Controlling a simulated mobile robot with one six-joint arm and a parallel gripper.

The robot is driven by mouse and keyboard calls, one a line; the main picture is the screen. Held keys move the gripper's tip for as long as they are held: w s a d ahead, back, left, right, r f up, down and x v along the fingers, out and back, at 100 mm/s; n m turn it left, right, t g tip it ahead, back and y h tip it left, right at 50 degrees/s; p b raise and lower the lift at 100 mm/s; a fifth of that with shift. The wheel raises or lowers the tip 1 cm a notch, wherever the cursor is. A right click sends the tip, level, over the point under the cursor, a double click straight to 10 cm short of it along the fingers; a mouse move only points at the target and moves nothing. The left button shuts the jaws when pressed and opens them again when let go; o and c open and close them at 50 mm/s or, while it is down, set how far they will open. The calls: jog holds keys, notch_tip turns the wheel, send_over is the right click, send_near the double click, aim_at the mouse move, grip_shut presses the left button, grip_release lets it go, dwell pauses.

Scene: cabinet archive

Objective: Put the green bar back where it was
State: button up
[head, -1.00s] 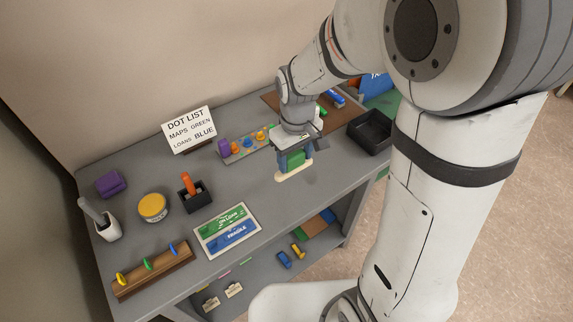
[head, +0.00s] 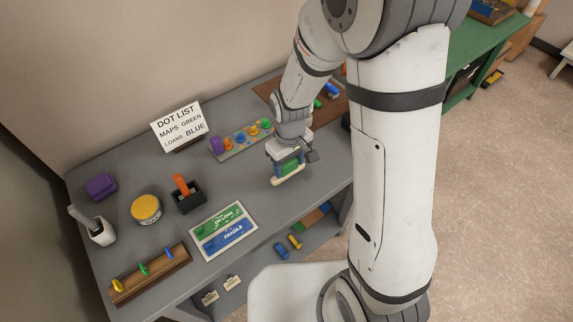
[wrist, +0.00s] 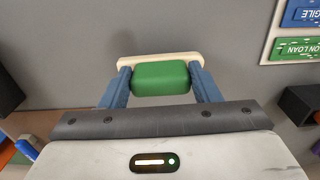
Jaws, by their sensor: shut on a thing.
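My gripper (head: 288,172) is shut on a green bar (head: 291,167) with a cream strip along its far side, over the bare grey table top. In the wrist view the green bar (wrist: 161,78) sits between the two blue fingers, and the cream strip (wrist: 160,60) lies just beyond the fingertips. I cannot tell whether the strip touches the table. A white-framed panel (head: 201,246) on the table holds a green ON LOAN plate (head: 219,221) and a blue FRAGILE plate (head: 229,238).
A strip of coloured pegs (head: 241,138) is behind my gripper. A DOT LIST sign (head: 179,126), purple block (head: 101,187), yellow-lidded tin (head: 146,208), black holder (head: 190,198) and wooden ring rack (head: 150,275) stand left. Bare table lies between the panel and my gripper.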

jog(key=shift+f, duration=0.75)
jog(key=o, duration=0.4)
jog(key=shift+f, duration=0.15)
jog(key=o, duration=0.5)
